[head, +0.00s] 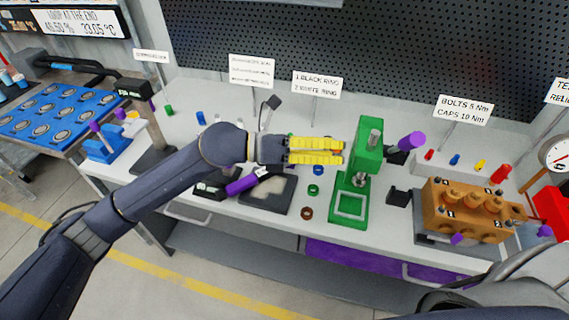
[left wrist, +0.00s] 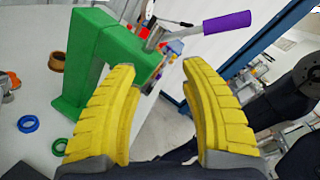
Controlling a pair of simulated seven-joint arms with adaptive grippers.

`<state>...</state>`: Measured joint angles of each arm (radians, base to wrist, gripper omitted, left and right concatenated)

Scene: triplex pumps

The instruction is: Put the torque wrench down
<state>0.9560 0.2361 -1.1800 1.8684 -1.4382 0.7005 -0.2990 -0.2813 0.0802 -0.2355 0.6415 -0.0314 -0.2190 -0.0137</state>
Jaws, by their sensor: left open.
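My left gripper (head: 343,151) is open, its yellow fingers pointing right beside the upper part of the green press (head: 368,150). In the left wrist view, nothing is held between the fingers (left wrist: 158,68). The press's purple handle (left wrist: 227,22) shows beyond them. No torque wrench can be made out for certain. A purple-handled tool (head: 242,184) lies below my left forearm, partly hidden. Purple ends (head: 458,239) show by the orange pump block (head: 468,205); what they belong to is unclear. My right arm enters at the lower right, its gripper out of sight.
A black tray (head: 280,204) lies left of the press. Blue, green and brown rings (head: 307,213) lie between them. A small black holder (head: 398,197) stands between press and pump block. Sign posts and a perforated back panel (head: 400,60) bound the bench's rear.

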